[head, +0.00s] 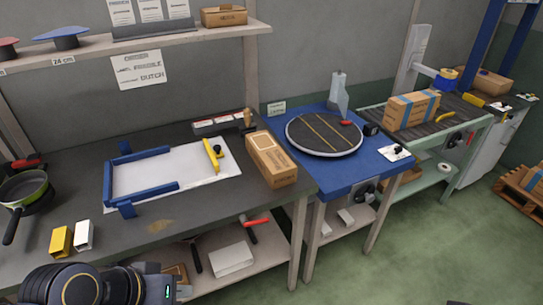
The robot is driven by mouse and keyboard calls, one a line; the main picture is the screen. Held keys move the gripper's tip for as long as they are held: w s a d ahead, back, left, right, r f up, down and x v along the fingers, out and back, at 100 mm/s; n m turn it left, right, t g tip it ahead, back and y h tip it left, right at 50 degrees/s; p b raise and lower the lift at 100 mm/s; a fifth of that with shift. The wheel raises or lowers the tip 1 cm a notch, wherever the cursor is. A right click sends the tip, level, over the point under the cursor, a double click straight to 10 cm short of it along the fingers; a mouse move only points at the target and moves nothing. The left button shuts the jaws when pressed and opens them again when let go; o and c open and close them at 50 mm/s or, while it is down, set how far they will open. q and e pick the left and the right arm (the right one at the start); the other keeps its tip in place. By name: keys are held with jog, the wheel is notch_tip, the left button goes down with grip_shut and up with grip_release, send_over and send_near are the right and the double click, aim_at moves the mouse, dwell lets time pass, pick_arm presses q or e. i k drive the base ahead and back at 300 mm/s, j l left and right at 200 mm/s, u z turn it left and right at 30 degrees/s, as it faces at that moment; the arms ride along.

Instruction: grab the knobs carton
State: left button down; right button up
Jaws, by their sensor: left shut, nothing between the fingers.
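A small brown carton (224,16) with dark lettering on its front sits on the wall shelf; the lettering is too small to read surely. A longer closed carton (270,158) lies on the right end of the dark workbench, its label also unreadable. I cannot tell for certain which is the knobs carton. My left gripper (155,289) is at the bottom left, in front of the bench and well apart from both cartons. It is shut and empty, its fingertips hardly visible. My right gripper is not in view.
The bench (215,205) holds a white board (150,180) with blue rails, a green pan (24,188), and yellow and white blocks. A blue table (345,178) with a round turntable (325,134) adjoins it. A taped carton (412,108) stands on the conveyor.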

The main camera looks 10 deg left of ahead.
aim_at(276, 167)
jog(key=i, duration=0.2)
jog(key=i+u, duration=0.35)
jog(key=i+l+u, duration=0.1)
jog(key=u, duration=0.2)
jog(key=i+l+u, duration=0.2)
jog(key=u, duration=0.7)
jog(key=i+l, duration=0.05)
